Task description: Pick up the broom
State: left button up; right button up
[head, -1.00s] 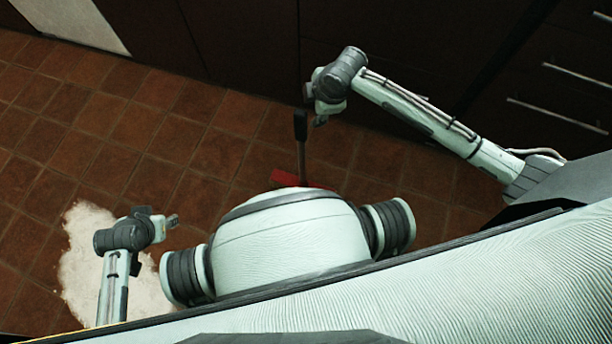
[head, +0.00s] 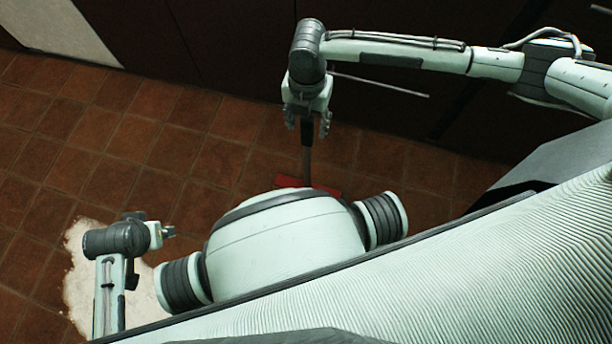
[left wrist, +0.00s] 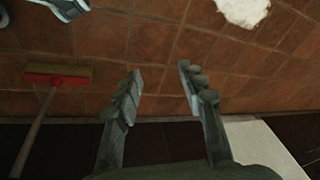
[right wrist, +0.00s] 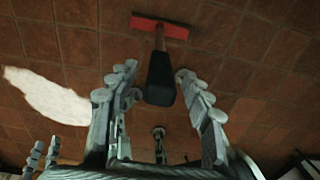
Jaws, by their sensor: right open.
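The broom has a red head (head: 328,189) on the floor and a handle with a black grip (head: 306,133). My own body hides part of the head in the head view. My right gripper (head: 308,122) is open at the top of the handle. In the right wrist view the black grip (right wrist: 160,80) lies between the spread fingers (right wrist: 156,70), with a gap on each side. My left gripper (head: 168,232) is open and empty, away from the broom. In the left wrist view its fingers (left wrist: 160,70) are apart and the broom (left wrist: 57,74) is off to the left.
A whitish patch (head: 143,295) lies on the brown tiled floor (head: 120,150) near my left gripper. Dark cabinet fronts (head: 230,50) stand behind the broom, with a metal bar handle (head: 380,85).

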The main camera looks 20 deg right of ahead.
aim_at(307, 134)
notch_tip(307, 134, down, 4)
jog(key=shift+f, duration=0.2)
jog(key=shift+c, duration=0.5)
grip_shut()
